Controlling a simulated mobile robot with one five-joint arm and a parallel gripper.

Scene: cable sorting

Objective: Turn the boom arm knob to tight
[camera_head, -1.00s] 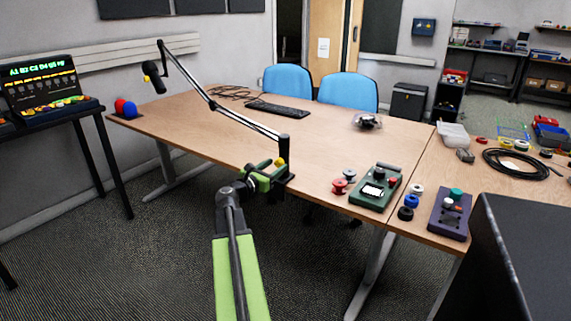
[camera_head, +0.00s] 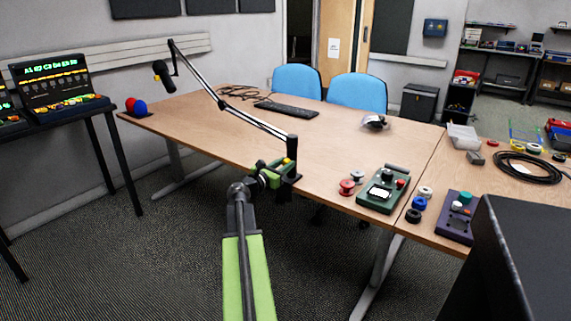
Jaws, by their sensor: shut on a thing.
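The boom arm (camera_head: 237,112) is clamped at the front edge of the wooden table (camera_head: 205,125) by a dark base post (camera_head: 292,148). A black microphone (camera_head: 162,73) hangs at its far left end. A small yellow knob (camera_head: 287,161) shows at the post's lower part. My gripper (camera_head: 280,170), green and black, is at the table edge right at the knob and shut on it. The fingers hide part of the knob, and its turn angle is too small to read.
A green device (camera_head: 383,190), red and grey spools (camera_head: 347,187) and a purple device (camera_head: 455,217) lie to the right of my gripper. A keyboard (camera_head: 287,110) lies behind. A dark box (camera_head: 510,260) blocks the lower right.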

